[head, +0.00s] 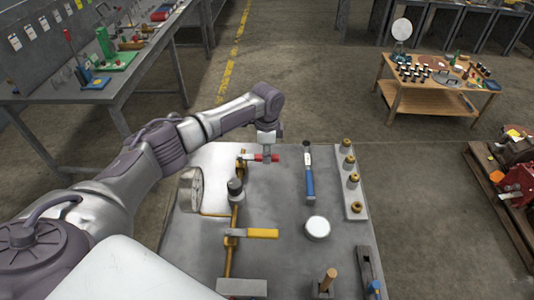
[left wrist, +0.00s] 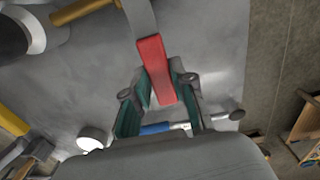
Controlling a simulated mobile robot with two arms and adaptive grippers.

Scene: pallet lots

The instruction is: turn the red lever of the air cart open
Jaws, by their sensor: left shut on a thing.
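The red lever (head: 259,156) is on the far part of the air cart (head: 285,215), at the far end of its brass pipe (head: 234,215). In the head view it points to the right from the pipe. My left gripper (head: 268,158) reaches down onto the lever's outer part. In the left wrist view the red lever (left wrist: 154,65) runs between the two green-padded fingers of my left gripper (left wrist: 160,97), which is shut on it. Fingers hide part of the lever's end in the head view. My right gripper is not in view.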

